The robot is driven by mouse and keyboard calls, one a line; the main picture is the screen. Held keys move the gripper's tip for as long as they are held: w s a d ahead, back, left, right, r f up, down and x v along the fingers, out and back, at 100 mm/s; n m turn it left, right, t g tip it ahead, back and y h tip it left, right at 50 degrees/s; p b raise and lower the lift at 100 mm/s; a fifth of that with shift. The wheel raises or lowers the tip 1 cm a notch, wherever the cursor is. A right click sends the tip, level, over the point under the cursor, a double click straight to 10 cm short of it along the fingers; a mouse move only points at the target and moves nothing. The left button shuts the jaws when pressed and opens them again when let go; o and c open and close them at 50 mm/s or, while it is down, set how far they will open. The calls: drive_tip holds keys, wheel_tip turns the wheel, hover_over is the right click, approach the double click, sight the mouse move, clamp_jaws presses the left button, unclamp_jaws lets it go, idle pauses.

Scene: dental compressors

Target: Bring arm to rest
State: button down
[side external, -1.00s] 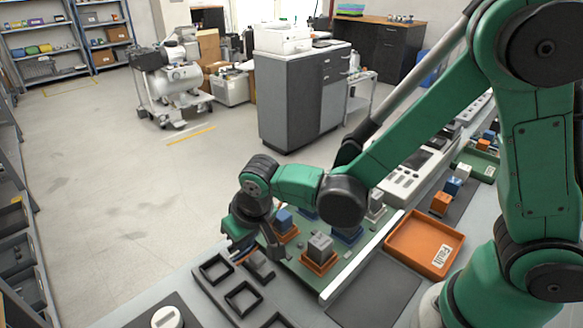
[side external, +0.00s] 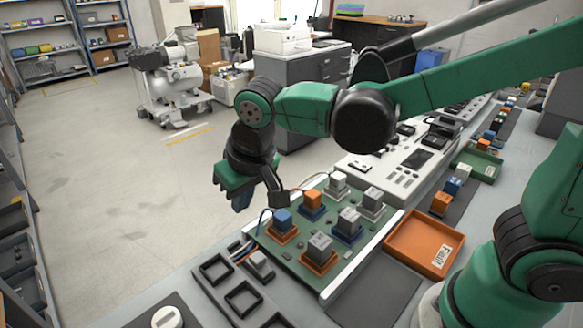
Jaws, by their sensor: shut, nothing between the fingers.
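My gripper (side external: 241,203) hangs from the green arm at centre left in the side external view, pointing down. It is shut and empty, raised above the left back edge of the bench, beside the green circuit board (side external: 285,262). The board carries several blocks in square sockets: a blue block (side external: 282,219), an orange block (side external: 313,200), and grey and white ones such as a grey block (side external: 320,245). The gripper is apart from all of them. Its fingertips are small and dark against the floor.
Black square frames (side external: 243,298) lie left of the board, with a small grey block (side external: 258,261) and wires near them. An orange tray (side external: 394,251) and a green tray (side external: 487,175) stand to the right. A dark mat (side external: 375,292) is bare.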

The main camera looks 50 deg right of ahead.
drive_tip(key=shift+d, duration=0.1)
drive_tip(key=s+d+t, duration=0.1)
drive_tip(key=s+d, duration=0.2)
drive_tip(key=d, duration=0.2)
drive_tip(key=s+d+r+t, duration=0.1)
drive_tip(key=s+d+t, duration=0.1)
drive_tip(key=d, duration=0.4)
drive_tip(key=shift+s+d+r, duration=0.2)
drive_tip(key=shift+s, duration=0.3)
